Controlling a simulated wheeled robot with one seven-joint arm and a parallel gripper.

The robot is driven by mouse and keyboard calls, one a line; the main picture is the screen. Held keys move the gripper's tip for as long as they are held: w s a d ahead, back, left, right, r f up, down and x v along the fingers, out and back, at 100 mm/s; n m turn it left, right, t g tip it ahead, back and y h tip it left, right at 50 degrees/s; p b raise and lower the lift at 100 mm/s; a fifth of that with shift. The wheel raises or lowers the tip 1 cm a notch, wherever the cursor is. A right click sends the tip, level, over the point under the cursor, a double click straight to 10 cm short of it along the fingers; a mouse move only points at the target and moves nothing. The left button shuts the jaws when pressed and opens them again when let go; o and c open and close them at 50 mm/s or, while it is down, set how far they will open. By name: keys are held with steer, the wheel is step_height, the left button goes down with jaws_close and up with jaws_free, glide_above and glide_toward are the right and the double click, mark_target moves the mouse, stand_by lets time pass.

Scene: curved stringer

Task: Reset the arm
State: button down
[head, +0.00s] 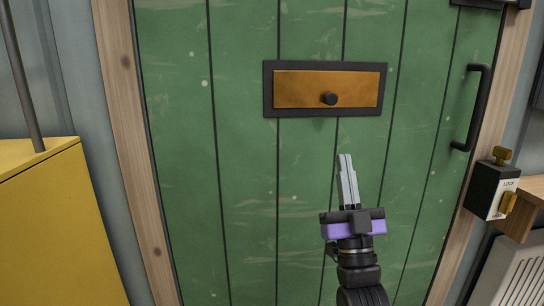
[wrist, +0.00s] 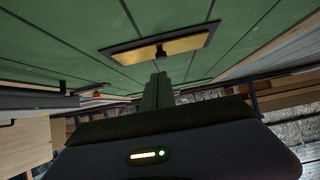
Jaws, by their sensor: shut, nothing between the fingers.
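My gripper (head: 346,160) points upward in front of the green door in the head view, with its two grey fingers together and nothing between them. The fingertips are a little below the brass letter plate on the door. In the wrist view my gripper (wrist: 161,76) shows its shut fingers at the middle, pointing toward the same plate. The arm behind the gripper runs down out of the bottom of the head view.
The green door (head: 240,180) has a framed brass plate (head: 300,88) with a dark knob (head: 329,99). A black handle (head: 480,110) and a lock box (head: 490,190) are at right. A yellow cabinet (head: 60,230) stands at left.

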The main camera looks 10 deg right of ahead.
steer(key=s+f+g, duration=0.9)
steer(key=s+f, duration=1.7)
steer(key=s, duration=0.4)
steer(key=s+f+g, duration=0.3)
steer(key=s, duration=0.5)
steer(key=s+f+g, duration=0.2)
steer(key=s, duration=0.7)
step_height(320, 180, up, 31)
steer(key=p, duration=3.1)
steer(key=shift+a, duration=0.2)
steer(key=shift+f, duration=0.1)
